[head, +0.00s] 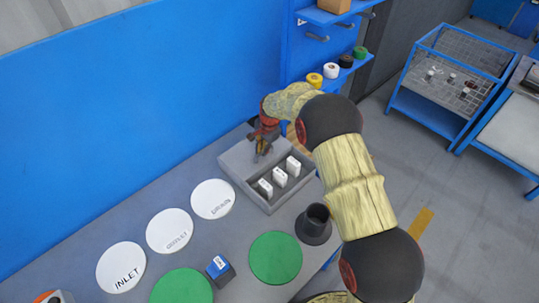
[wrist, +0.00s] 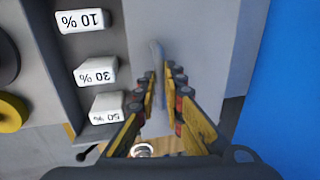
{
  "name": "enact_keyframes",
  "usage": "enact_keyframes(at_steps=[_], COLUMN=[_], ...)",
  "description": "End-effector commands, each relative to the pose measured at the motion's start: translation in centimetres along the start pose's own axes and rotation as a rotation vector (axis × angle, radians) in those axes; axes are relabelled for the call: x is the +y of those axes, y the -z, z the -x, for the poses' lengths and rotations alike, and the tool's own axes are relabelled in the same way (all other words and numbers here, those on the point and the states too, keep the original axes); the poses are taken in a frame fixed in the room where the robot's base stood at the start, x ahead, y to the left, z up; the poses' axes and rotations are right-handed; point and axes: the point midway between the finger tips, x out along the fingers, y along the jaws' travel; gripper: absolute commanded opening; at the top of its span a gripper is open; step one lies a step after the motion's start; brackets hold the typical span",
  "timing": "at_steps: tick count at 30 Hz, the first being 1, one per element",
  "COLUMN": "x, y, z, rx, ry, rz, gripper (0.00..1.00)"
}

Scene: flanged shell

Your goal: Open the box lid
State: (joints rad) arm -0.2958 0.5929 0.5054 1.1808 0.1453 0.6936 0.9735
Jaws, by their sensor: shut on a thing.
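The grey box (head: 268,205) stands on the bench, with an uncovered compartment holding several white labelled blocks (head: 279,177). In the wrist view the blocks read 10 % (wrist: 82,21), 30 % (wrist: 95,71) and 50 % (wrist: 107,108). A flat light-grey lid (head: 238,160) covers the box's rear-left part; it also shows in the wrist view (wrist: 205,45). A pale raised handle (wrist: 157,52) runs along it. My gripper (head: 261,150) is over the lid, its fingers (wrist: 163,88) shut on the handle from both sides. The exact contact is partly hidden by the fingers.
A dark flanged shell (head: 315,224) stands close to the box's front right corner. White discs (head: 170,231), green discs (head: 275,258) and a blue-topped block (head: 219,269) lie in front. A blue wall (head: 130,110) rises behind the bench; tape rolls (head: 331,70) sit on a shelf.

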Motion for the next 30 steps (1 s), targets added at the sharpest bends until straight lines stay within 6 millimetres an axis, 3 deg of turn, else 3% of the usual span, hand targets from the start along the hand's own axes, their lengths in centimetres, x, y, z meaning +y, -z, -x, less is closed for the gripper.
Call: enact_keyframes(at_steps=[11, 12, 21, 30], x=[-0.3, -0.3, -0.27, -0.28], y=[0.02, 0.02, 0.02, 0.02], z=[-0.07, -0.07, -0.07, -0.02], rx=[0.0, 0.0, 0.0, 0.0], ry=[0.0, -0.001, -0.001, 0.0], rz=[-0.001, -0.001, 0.0, 0.0], gripper=[0.0, 0.11, 0.28, 0.29])
